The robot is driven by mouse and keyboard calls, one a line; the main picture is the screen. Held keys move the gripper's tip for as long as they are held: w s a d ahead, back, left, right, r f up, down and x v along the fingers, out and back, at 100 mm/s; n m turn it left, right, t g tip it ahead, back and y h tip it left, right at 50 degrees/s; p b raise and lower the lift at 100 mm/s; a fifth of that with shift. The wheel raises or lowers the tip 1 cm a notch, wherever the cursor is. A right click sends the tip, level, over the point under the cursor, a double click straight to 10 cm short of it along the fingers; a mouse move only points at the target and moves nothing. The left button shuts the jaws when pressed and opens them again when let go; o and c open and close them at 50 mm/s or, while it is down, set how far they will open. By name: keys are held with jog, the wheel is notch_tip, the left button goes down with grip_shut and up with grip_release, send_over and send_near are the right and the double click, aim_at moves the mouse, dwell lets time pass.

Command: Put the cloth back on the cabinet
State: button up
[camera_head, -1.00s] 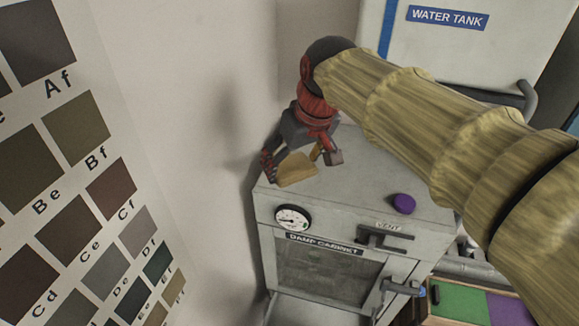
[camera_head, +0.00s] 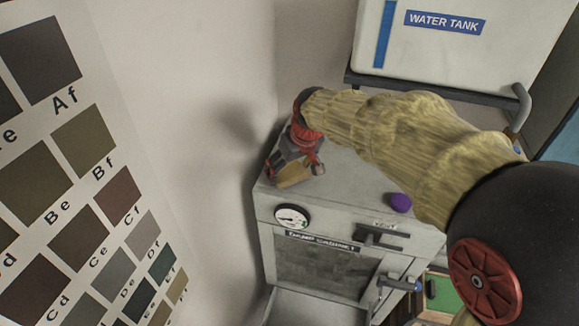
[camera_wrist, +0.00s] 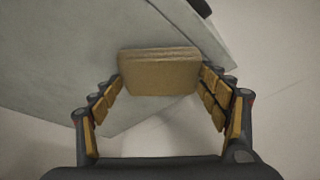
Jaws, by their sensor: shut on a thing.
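The folded tan cloth (camera_head: 293,174) is at the left end of the grey damp cabinet's top (camera_head: 350,180). My gripper (camera_head: 294,170) is over that end, pointing down, with its fingers on either side of the cloth. In the wrist view, the cloth (camera_wrist: 160,72) spans between the two padded fingers, and my gripper (camera_wrist: 160,85) is shut on it. The pale cabinet top (camera_wrist: 60,60) shows behind and below it. I cannot tell whether the cloth touches the top.
A purple ball-like object (camera_head: 399,202) lies on the cabinet top to the right. The cabinet front has a gauge (camera_head: 292,217) and handles. The wall stands close on the left. A water tank (camera_head: 445,45) is behind, and a colour chart (camera_head: 90,180) is at far left.

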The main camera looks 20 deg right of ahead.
jog(key=shift+f, duration=0.2)
jog(key=o, duration=1.1)
jog(key=shift+s+r, duration=0.1)
jog(key=shift+r, duration=0.4)
jog(key=a+b+v, duration=0.1)
jog(key=b+v, duration=0.1)
jog(key=v, duration=0.8)
jog(key=s+f, duration=0.2)
jog(key=s, duration=0.5)
jog(key=s+f+m, duration=0.1)
jog(key=s+f, duration=0.1)
jog(key=s, duration=0.6)
jog(key=s+f+m+t, duration=0.1)
jog(key=s+f, duration=0.1)
jog(key=s, duration=0.5)
jog(key=shift+s+d+f+h, duration=0.15)
jog(key=shift+s+f+h, duration=0.15)
jog(key=shift+h, duration=0.1)
